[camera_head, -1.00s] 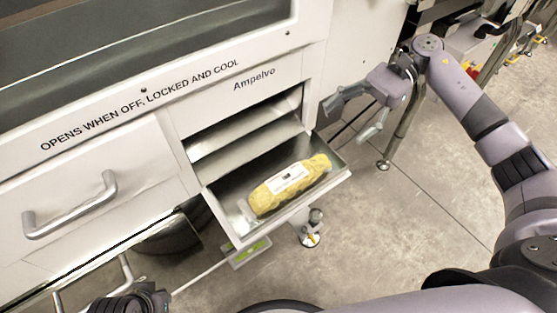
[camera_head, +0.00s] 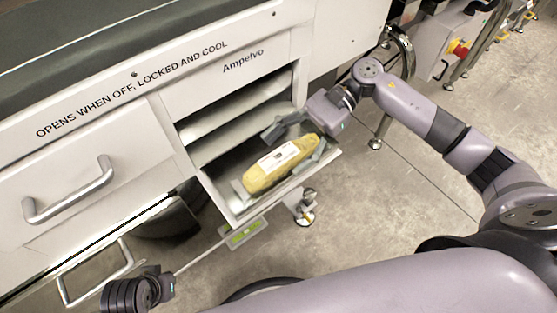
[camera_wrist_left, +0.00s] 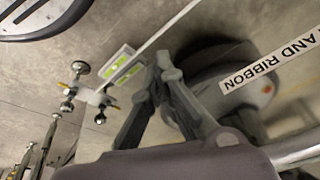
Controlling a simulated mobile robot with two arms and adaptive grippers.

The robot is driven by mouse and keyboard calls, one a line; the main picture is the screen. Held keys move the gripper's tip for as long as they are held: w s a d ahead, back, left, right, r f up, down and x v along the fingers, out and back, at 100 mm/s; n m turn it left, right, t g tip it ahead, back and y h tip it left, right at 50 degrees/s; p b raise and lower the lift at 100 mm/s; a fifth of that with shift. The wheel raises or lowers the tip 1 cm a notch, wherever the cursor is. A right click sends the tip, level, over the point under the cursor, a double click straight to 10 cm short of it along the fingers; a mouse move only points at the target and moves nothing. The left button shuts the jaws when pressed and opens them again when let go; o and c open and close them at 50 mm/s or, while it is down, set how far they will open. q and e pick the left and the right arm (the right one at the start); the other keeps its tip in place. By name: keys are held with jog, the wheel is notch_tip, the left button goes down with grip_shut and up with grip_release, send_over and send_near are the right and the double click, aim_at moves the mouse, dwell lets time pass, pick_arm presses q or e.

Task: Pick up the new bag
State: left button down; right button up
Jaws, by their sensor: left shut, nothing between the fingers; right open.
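A yellow bag (camera_head: 262,178) with a white label lies in the open metal tray (camera_head: 238,205) at the bottom of the machine's front in the head view. My right gripper (camera_head: 292,145) is open at the bag's right end, one finger behind the bag and the other over its near right end. Whether the fingers touch the bag cannot be told. My left gripper (camera_wrist_left: 165,95) is shut and empty in the left wrist view, low above the floor. The left wrist view does not show the bag.
A drawer with a bar handle (camera_head: 70,192) is left of the tray. A machine foot (camera_head: 304,214) stands below the tray. A grey box with a red and yellow knob (camera_head: 458,48) is at the upper right.

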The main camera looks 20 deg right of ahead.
jog(key=shift+x, duration=1.2)
jog(key=c, duration=1.4)
jog(key=shift+c, duration=0.6)
jog(key=shift+r, duration=0.15)
